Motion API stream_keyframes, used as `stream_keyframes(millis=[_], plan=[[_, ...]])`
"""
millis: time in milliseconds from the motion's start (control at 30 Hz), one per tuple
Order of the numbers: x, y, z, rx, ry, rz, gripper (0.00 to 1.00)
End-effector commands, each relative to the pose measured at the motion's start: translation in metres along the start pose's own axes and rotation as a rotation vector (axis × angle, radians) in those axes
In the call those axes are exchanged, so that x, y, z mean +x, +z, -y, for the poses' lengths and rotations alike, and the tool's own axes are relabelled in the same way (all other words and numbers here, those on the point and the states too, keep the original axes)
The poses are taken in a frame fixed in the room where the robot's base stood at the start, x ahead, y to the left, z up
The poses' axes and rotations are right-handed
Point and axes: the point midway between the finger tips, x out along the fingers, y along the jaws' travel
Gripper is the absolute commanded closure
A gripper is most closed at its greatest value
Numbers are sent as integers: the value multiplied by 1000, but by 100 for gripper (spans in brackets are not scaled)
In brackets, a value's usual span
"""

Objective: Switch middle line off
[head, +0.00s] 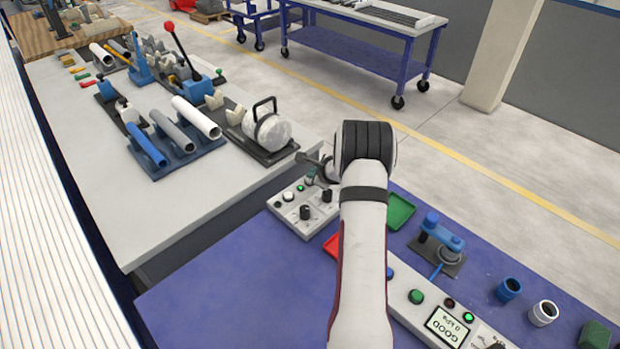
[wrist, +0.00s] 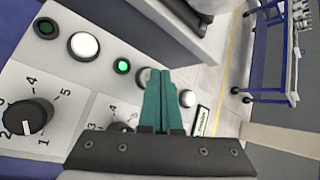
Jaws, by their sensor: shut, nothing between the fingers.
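A light grey control panel (head: 297,221) stands at the edge of the blue table, with black dial knobs, white push buttons and small lamps. In the wrist view, a black knob (wrist: 28,117) sits at left, with a dark lamp (wrist: 45,27) and a white button (wrist: 83,45) above it. A lit green lamp (wrist: 122,66) is to their right. A second numbered knob (wrist: 122,127) is partly hidden by my fingers.
A red tray (head: 332,246) and a green tray (head: 399,211) lie beside my arm. White and grey pipes (head: 196,117) sit on the light table at left.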

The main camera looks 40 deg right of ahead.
Motion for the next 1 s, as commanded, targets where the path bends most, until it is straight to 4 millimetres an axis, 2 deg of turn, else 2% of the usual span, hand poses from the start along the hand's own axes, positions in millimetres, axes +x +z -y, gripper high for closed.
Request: stream_keyframes(millis=[1000], plan=[[6,-5,-5,0,1,-1,100]])
